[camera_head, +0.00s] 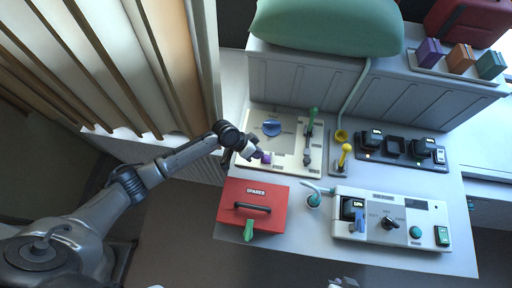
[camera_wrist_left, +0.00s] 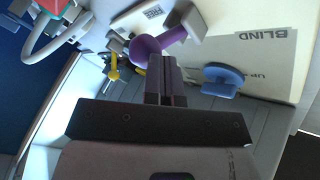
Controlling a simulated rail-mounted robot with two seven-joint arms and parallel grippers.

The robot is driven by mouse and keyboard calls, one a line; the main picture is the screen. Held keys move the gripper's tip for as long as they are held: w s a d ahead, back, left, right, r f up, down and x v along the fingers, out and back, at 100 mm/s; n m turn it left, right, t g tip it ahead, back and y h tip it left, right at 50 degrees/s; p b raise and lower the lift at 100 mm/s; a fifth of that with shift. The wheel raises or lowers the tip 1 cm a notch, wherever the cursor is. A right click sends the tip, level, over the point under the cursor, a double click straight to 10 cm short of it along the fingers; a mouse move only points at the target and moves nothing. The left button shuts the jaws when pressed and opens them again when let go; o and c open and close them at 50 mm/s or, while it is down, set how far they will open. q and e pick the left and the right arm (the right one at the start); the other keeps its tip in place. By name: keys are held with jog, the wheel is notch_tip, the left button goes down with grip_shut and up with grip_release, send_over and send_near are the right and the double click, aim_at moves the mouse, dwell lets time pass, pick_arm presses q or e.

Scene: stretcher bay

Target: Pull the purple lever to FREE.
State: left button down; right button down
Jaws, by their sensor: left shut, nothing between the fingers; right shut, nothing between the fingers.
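The purple lever (camera_head: 266,157) is on the cream panel (camera_head: 290,165) at the left of the worktop. In the left wrist view its round purple part (camera_wrist_left: 147,50) and a squarish purple-grey block (camera_wrist_left: 190,22) show, beside a small label reading FREE (camera_wrist_left: 153,12). My left gripper (camera_head: 257,153) is at the lever in the head view. In the wrist view its shut, empty fingers (camera_wrist_left: 164,62) lie right beside the round part; whether they touch cannot be told. My right gripper (camera_head: 343,283) shows only partly at the bottom edge, shut, away from the lever.

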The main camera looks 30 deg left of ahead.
pick_arm(q)
jog(key=shift+s+d+f, duration=0.2)
jog(key=shift+s+d, duration=0.05)
jog(key=shift+f, duration=0.1)
jog(key=shift+w+b, duration=0.15)
jog(key=shift+b, duration=0.2)
pick_arm(e)
jog(key=shift+f, duration=0.15)
